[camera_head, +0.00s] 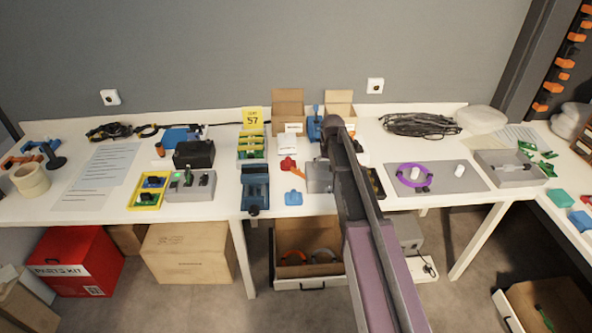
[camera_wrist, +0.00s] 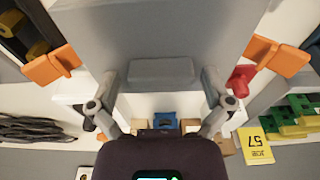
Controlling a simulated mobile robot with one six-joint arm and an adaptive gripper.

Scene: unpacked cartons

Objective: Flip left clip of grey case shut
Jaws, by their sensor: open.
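The grey case (camera_wrist: 155,25) fills the upper middle of the wrist view, which shows the bench upside down. An orange clip (camera_wrist: 50,65) juts from its left edge in that view and another orange clip (camera_wrist: 277,55) from its right edge. I cannot tell for sure whether either clip is latched. My gripper (camera_wrist: 160,82) is open, its fingers apart in front of the case and between the two clips. No contact with a clip shows. In the head view my arm covers my gripper and most of the case.
A red part (camera_head: 288,164) and a small blue part (camera_head: 293,198) lie left of my arm. A blue vise-like device (camera_head: 255,185) stands further left. A black tray (camera_head: 375,183) is close on the right. Cardboard boxes (camera_head: 288,105) stand behind. Bare bench shows around the small parts.

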